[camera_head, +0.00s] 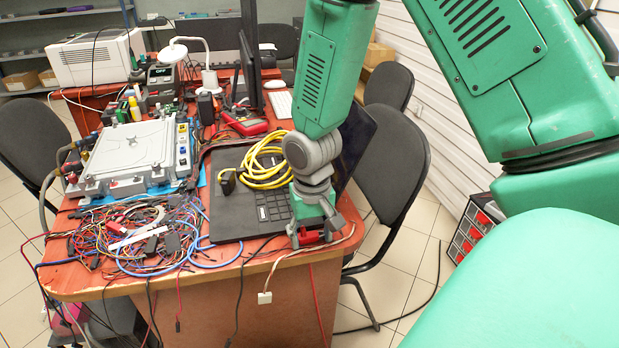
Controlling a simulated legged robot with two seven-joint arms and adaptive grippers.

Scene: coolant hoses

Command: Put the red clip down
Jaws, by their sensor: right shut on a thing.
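My right gripper (314,236) points down at the front right corner of the red-topped table (190,283). It is shut on a small red clip (309,238), which shows between its fingertips. The fingers cover much of the clip. I cannot tell whether the clip touches the tabletop. My left gripper is not in view.
A laptop (232,215) with a coiled yellow cable (262,172) lies left of the gripper. A tangle of wires (135,235) covers the table's front left, beside a grey fixture (128,155). A black chair (398,165) stands at the right. A cable with a white connector (264,298) hangs over the front edge.

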